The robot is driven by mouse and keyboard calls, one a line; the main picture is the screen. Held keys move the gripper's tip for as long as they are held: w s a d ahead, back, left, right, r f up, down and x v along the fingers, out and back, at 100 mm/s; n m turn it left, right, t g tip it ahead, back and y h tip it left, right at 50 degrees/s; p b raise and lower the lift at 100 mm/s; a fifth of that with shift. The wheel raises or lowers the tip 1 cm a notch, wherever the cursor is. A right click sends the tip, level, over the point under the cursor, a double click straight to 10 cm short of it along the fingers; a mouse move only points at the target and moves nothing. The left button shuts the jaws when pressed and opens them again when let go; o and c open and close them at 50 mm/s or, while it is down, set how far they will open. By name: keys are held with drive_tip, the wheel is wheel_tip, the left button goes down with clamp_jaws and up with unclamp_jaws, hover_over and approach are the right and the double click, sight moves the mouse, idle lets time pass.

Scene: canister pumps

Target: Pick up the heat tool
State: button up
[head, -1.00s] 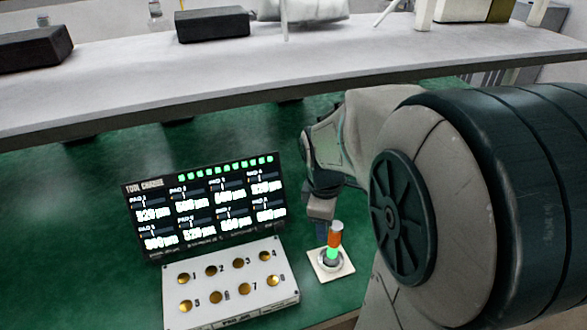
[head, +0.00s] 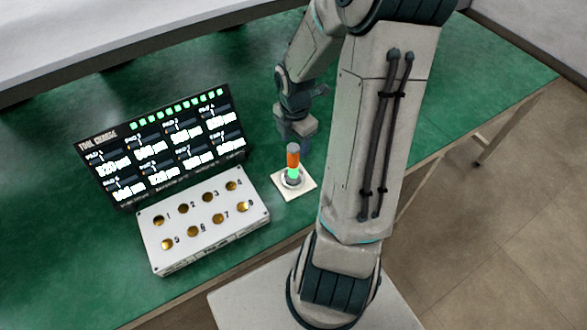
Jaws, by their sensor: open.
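The heat tool (head: 293,160), with a grey top, an orange grip and a glowing green lower part, stands upright in a round holder on a small white square base (head: 281,190). My gripper (head: 299,132) is just above and behind the tool's top in the picture. It is open and looks empty. Its fingers are small and dark here, and the exact gap to the tool cannot be told.
Left of the tool are a white box (head: 205,222) with numbered gold pads and a tilted black display (head: 165,150) with lit readings. They stand on a green bench top (head: 440,130). A pale shelf (head: 100,40) runs along the back. The green surface at right is clear.

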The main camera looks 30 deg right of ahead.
sight(293, 156)
drive_tip(key=shift+w+a+f, duration=0.1)
drive_tip(key=shift+a+f, duration=0.05)
drive_tip(key=shift+f, duration=3.3)
clamp_jaws()
